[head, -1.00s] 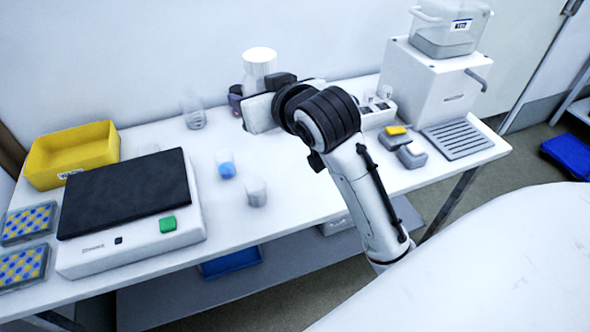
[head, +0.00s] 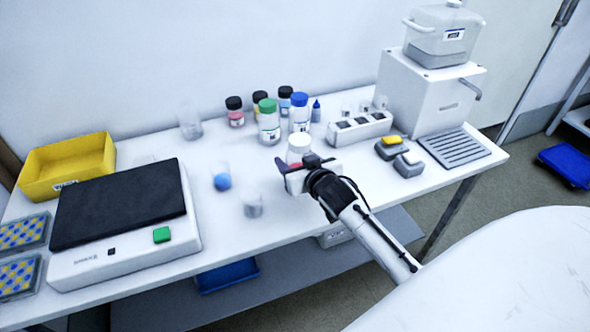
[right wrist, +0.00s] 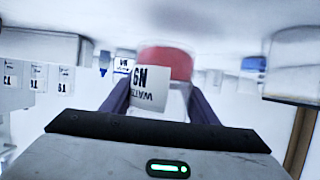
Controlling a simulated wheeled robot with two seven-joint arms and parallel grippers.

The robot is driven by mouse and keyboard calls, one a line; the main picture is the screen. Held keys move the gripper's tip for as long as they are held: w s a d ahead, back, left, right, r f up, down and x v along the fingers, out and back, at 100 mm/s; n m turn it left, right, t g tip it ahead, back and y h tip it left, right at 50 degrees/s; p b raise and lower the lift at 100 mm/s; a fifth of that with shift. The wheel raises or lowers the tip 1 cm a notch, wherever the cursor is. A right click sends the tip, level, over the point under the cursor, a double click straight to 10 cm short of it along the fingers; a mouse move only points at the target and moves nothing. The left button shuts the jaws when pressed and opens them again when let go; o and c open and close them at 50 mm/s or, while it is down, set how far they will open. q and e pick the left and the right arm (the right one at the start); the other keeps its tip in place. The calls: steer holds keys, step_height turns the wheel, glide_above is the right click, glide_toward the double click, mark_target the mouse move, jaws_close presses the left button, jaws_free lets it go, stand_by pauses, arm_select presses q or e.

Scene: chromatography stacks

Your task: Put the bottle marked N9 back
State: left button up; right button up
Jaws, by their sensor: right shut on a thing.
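The bottle marked N9 (head: 299,147) has a white cap and red contents. My right gripper (head: 302,168) is shut on it and holds it roughly upright, in front of the group of bottles. Whether its base touches the table is hidden. In the right wrist view the bottle's label (right wrist: 150,90) appears upside down between the two dark fingers, with the red contents (right wrist: 166,64) above it. My left gripper is not in view.
Behind stand a green-capped bottle (head: 268,122), a blue-capped bottle (head: 300,114) and several black-capped bottles, with a white block (head: 358,129) to their right. Clear beakers (head: 221,178) (head: 253,205) stand left of my gripper. A balance (head: 120,215) and yellow bin (head: 68,165) are farther left.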

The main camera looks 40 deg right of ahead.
steer(key=shift+f, duration=1.4)
steer(key=shift+f, duration=0.15)
steer(key=o, duration=1.4)
steer(key=shift+r, duration=0.2)
steer(key=shift+s+a, duration=0.15)
steer(key=shift+s, duration=0.2)
steer(key=v, duration=1.1)
steer(key=shift+s+r, duration=0.1)
steer(key=shift+s, duration=0.05)
